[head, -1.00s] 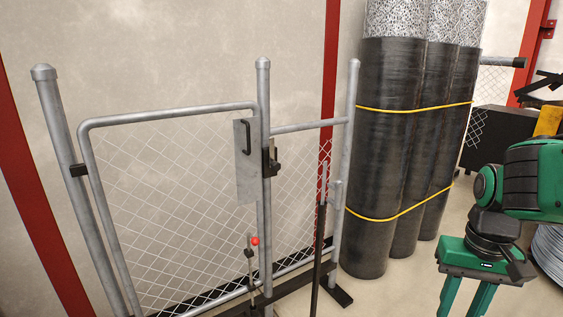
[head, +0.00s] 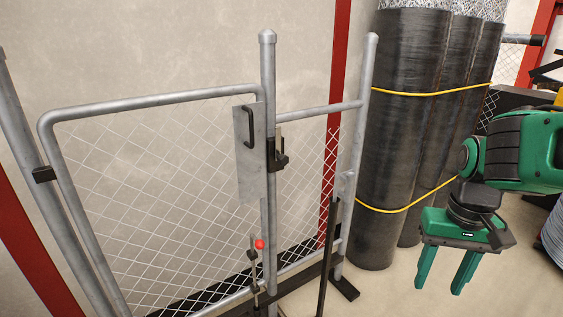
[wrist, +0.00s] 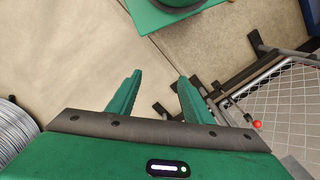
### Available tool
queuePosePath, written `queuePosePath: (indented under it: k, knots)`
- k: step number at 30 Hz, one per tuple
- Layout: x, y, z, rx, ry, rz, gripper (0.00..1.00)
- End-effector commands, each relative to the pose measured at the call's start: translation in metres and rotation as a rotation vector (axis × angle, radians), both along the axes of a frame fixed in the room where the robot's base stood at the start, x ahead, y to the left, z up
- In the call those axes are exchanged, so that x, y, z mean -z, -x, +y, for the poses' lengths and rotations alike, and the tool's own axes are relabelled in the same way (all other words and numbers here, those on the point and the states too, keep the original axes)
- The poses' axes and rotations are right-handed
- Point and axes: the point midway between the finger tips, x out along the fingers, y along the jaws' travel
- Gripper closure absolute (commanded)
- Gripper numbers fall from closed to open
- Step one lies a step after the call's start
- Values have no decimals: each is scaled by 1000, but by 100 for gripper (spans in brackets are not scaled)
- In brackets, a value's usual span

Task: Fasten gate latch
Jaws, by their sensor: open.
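The chain-link gate (head: 160,200) stands in its grey pipe frame at the left and centre of the head view. A flat metal plate with a black handle (head: 249,128) is on its right side. A dark latch (head: 277,155) is on the post just right of the plate; whether it is engaged I cannot tell. Lower down is a rod with a red knob (head: 260,244), which also shows in the wrist view (wrist: 257,124). My green gripper (head: 447,286) is open and empty, pointing down, well to the right of the gate. Its fingers also show in the wrist view (wrist: 158,84).
Tall black-wrapped mesh rolls (head: 400,150) with yellow straps stand behind and right of the gate. A dark upright bar (head: 327,265) stands in front of the right post. A wire coil (wrist: 14,138) lies at the wrist view's left. Floor below my gripper looks clear.

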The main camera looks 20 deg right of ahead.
Motion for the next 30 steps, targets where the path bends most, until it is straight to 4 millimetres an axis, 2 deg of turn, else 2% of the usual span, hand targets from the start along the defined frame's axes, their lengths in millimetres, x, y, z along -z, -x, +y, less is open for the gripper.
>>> queuePosePath:
  k: [2,4,8,12,17,21,24,27,30]
  knots:
    - [0,-4,1,-40,5,-29,55]
    - [7,-22,3,-125,7,-57,55]
    - [26,-78,18,-379,3,-165,55]
    - [46,-149,58,-694,-31,-353,55]
    - [55,-218,118,-960,-78,-626,55]
    - [44,-269,168,-1085,-100,-903,55]
    - [27,-300,193,-1101,-91,-1107,55]
    - [5,-330,204,-1056,-56,-1298,55]
    - [-15,-354,199,-963,1,-1448,55]
